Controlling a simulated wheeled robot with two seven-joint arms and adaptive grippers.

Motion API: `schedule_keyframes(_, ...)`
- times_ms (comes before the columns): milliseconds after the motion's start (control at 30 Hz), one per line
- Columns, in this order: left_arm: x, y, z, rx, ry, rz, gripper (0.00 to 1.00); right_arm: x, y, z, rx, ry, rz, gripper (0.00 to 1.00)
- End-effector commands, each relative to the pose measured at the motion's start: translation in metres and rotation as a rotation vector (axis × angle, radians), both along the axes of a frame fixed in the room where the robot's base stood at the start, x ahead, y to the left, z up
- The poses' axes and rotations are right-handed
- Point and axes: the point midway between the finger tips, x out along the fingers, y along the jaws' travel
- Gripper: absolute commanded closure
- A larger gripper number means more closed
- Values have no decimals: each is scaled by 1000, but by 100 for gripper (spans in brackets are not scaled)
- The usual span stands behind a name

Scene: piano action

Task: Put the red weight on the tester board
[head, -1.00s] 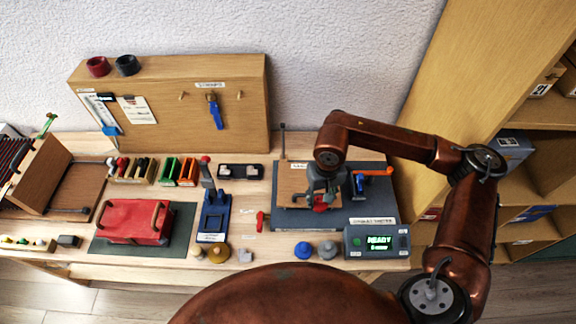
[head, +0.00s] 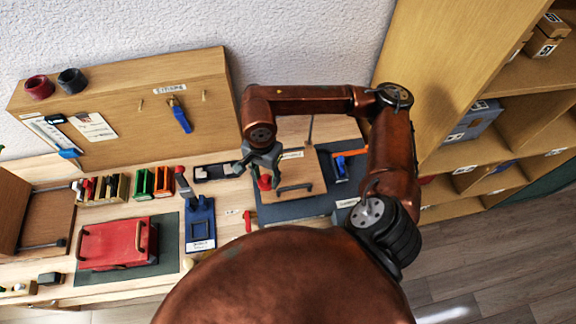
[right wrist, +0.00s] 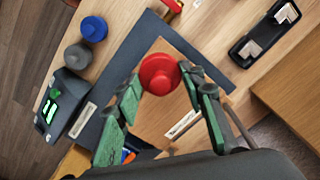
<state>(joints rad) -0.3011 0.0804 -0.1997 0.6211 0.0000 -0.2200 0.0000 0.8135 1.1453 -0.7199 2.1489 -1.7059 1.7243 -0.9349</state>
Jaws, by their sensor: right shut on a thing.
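The red weight (right wrist: 160,74) sits between the two green-padded fingers of my right gripper (right wrist: 164,84) in the right wrist view. The gripper is shut on it. In the head view the weight (head: 264,183) shows just under my right gripper (head: 262,168). It is over the left edge of the wooden tester board (head: 308,168), near a corner of the board (right wrist: 158,125) in the wrist view. I cannot tell whether it touches the board. A dark handle (head: 295,188) is on the board, right of the weight. My left gripper is not in view.
A blue weight (right wrist: 93,28) and a grey weight (right wrist: 78,56) stand beside the dark tester base (right wrist: 120,65). A black holder (head: 214,172), blue stand (head: 200,222) and red box (head: 112,243) are to the left.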

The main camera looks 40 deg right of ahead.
Motion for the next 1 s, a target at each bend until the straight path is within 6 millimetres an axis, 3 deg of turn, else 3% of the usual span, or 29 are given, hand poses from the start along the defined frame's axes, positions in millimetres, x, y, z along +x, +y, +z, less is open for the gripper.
schedule_keyframes(400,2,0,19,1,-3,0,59,-43,-24,22,-19,18,-1032,97)
schedule_keyframes(600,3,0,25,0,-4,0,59,-60,-35,30,-28,14,-1453,97)
schedule_keyframes(833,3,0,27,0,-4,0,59,-68,-41,33,-32,9,-1699,97)
schedule_keyframes(1000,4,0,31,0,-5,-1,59,-55,-53,26,-35,11,-1738,97)
